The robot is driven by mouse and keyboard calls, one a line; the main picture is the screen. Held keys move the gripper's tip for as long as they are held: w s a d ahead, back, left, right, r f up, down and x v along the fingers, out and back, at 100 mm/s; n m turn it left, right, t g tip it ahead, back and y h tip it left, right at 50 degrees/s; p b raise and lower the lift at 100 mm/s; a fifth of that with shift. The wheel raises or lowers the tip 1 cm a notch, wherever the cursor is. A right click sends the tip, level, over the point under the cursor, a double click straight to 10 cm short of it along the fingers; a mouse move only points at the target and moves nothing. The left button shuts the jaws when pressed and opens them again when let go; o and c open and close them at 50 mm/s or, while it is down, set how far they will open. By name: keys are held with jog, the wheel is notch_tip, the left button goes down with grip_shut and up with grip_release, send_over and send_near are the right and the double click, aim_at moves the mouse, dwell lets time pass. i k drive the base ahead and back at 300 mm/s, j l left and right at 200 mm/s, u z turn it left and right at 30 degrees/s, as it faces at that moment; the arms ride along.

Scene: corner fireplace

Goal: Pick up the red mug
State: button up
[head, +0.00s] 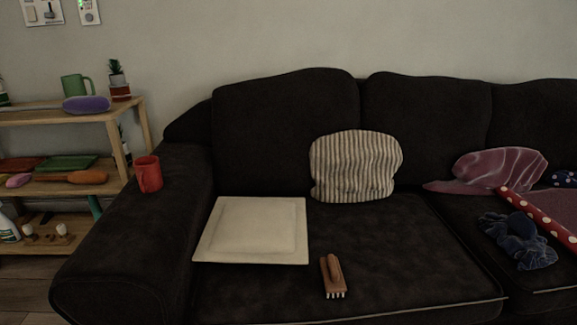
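A red mug (149,174) stands upright on the left armrest of a dark sofa (120,238) in the head view. Its handle shows on its lower left side, facing the camera. Nothing touches it from above. My gripper does not show in this view.
A wooden shelf (140,128) stands left of the armrest, with a green mug (75,86) and other items. A square cream board (210,245), a brush (332,277) and a striped pillow (355,167) lie on the sofa. The armrest in front of the mug is clear.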

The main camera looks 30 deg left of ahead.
aim_at(148, 171)
jog(key=u, duration=2)
jog(key=i+z, duration=0.1)
jog(key=i+j, duration=0.05)
